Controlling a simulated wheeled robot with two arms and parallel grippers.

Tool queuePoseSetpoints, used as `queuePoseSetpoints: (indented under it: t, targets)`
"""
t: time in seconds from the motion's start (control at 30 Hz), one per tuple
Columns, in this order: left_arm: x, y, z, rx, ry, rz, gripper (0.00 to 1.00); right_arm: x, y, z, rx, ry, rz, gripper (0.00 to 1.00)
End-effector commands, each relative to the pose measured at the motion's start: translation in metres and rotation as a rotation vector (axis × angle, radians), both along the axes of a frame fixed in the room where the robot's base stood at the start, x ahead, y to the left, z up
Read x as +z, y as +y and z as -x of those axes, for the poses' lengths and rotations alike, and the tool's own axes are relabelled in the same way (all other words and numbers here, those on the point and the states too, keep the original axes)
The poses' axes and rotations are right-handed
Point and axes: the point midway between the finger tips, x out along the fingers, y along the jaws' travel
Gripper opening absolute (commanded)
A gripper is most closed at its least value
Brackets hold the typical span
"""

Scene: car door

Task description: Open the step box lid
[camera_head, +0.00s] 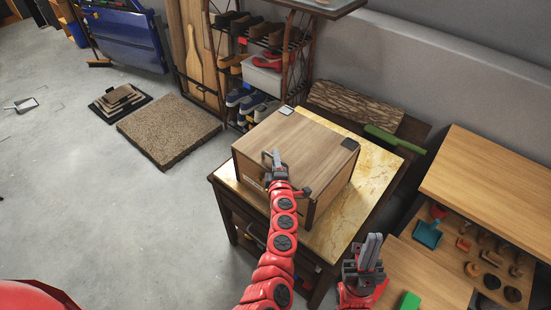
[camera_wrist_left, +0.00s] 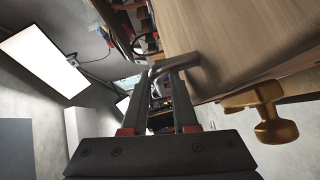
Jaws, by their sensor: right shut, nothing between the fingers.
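The step box (camera_head: 290,150) is a brown wooden box on the table, with its flat lid lying closed on top. Its wood surface fills the upper right of the left wrist view (camera_wrist_left: 240,35). My left gripper (camera_head: 271,158) is at the box's near edge, at about lid height. In the left wrist view its fingers (camera_wrist_left: 162,85) are apart with a gap between them; a blurred grey metal piece is at their tips, and contact with the lid is unclear. A brass knob-like fitting (camera_wrist_left: 265,108) is beside the box face. My right gripper (camera_head: 370,252) is shut and empty, right of the table.
The box stands on a wooden table (camera_head: 368,198) with a yellowish top. A green-handled brush (camera_head: 392,138) and a bark-textured board (camera_head: 355,104) lie behind it. A shoe rack (camera_head: 262,60) is at the back. A wooden workbench (camera_head: 495,185) is at right. Floor at left is mostly clear.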

Motion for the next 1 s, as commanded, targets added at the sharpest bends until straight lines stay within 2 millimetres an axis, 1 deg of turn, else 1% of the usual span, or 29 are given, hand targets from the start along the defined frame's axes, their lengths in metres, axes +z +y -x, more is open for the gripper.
queuePoseSetpoints:
  t: [0.17,0.23,0.33,1.0]
  targets:
    - [0.0,-0.0001,0.0,0.0,0.0,0.0,0.27,-0.0001,0.0,0.0,0.0,0.0,0.0,0.0]
    - [0.0001,-0.0002,0.0,0.0,0.0,0.0,0.18,0.0,0.0,0.0,0.0,0.0,0.0,0.0]
    - [0.0001,-0.0003,0.0,0.0,0.0,0.0,0.0,-0.0001,0.0,0.0,0.0,0.0,0.0,0.0]
    - [0.0001,-0.0007,0.0001,-0.001,0.0,0.0,0.0,-0.0001,0.0,0.0,0.0,0.0,0.0,0.0]
